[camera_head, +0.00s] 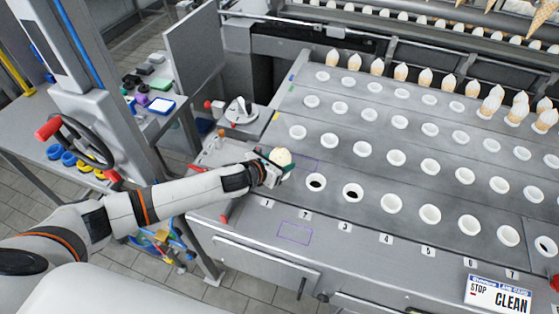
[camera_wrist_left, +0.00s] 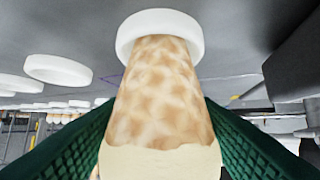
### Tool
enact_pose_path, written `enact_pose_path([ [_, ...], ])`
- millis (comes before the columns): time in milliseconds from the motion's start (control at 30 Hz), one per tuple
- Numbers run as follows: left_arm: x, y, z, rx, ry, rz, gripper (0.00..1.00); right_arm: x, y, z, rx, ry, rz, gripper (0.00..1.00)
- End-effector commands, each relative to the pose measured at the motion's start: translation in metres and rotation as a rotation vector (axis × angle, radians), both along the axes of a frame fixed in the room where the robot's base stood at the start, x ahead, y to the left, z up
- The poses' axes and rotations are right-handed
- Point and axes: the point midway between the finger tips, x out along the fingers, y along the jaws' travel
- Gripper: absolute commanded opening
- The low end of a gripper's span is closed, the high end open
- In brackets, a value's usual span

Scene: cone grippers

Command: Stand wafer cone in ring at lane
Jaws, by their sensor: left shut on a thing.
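A wafer cone with a pale cream top (camera_head: 282,157) is between the fingers of my left gripper (camera_head: 272,172), at the front row near label 1. In the left wrist view the tan wafer cone (camera_wrist_left: 158,90) sits between two green finger pads, its narrow end pointing into a white ring (camera_wrist_left: 160,27). The ring surrounds the narrow end in the picture; I cannot tell how deep the cone sits. The gripper hides this ring in the head view. The front-row rings beside labels 2 (camera_head: 316,183) and 3 (camera_head: 352,193) are empty with dark holes. My right gripper is not seen.
Rows of white rings cover the grey lane plate (camera_head: 330,115). Several filled cones (camera_head: 375,66) stand along the back and right. A dial (camera_head: 238,110) sits left of the plate. A "STOP CLEAN" sign (camera_head: 498,296) is at front right.

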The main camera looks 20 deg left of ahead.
Motion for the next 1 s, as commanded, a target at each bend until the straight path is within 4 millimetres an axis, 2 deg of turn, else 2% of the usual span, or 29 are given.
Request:
enact_pose_path([
  [467,0.0,0.0,-0.015,0.0,0.0,-0.001,0.44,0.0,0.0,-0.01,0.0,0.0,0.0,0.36],
  [500,0.0,0.0,-0.014,0.0,0.0,-0.001,0.56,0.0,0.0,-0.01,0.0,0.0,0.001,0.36],
  [633,0.0,0.0,-0.014,0.0,0.0,-0.001,0.77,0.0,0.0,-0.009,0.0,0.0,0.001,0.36],
  [1000,-0.003,0.002,-0.012,0.001,0.0,0.0,0.78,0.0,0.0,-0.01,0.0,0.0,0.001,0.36],
])
